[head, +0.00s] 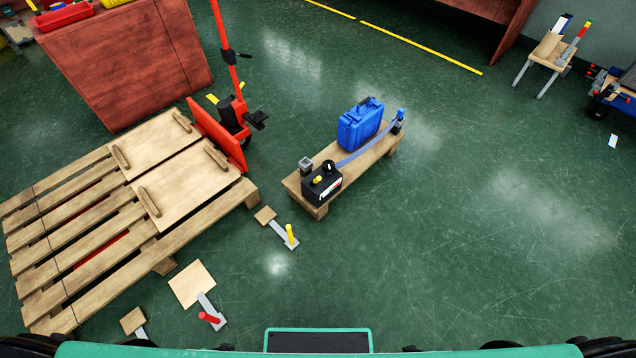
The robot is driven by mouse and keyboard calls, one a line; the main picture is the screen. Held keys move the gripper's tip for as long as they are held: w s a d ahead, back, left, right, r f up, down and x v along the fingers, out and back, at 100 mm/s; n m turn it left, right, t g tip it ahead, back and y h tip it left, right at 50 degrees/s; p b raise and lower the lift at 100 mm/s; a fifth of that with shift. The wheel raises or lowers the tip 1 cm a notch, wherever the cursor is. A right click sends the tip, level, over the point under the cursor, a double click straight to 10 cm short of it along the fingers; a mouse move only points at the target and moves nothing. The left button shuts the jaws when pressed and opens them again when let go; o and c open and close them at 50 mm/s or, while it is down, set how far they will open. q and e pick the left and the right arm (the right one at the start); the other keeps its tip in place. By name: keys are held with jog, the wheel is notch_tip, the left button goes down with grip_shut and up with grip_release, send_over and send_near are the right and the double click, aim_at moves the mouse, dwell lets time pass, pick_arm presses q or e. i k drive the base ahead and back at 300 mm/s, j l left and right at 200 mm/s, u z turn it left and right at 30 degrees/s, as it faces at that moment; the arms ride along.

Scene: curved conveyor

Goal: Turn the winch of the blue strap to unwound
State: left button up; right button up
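The blue strap (360,151) runs along the near side of a blue case (360,125) on a low wooden bench (308,207). Its right end meets a small upright part with a blue top (400,117). Its left end reaches a black box (322,187) at the bench's near left end, apparently the winch. The box carries a yellow piece (318,179), a black round knob and a small coloured label, too small to read. The strap looks fairly straight; its tension cannot be told. Neither of my grippers is in view.
A wooden pallet (95,268) with a red pallet truck (215,135) stands left of the bench. Yellow-handled (290,236) and red-handled (209,317) pieces with wooden plates lie in front. A small stand (549,48) is far right. Green floor right of the bench is clear.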

aim_at(328, 166)
jog(key=i+l, duration=0.2)
jog(key=l, duration=0.15)
jog(key=i+l, duration=0.2)
jog(key=l, duration=0.15)
jog(key=i+l+u, duration=0.1)
jog(key=l, duration=0.25)
jog(key=i+l, duration=0.3)
jog(key=l+u, duration=0.05)
jog(key=l, duration=0.05)
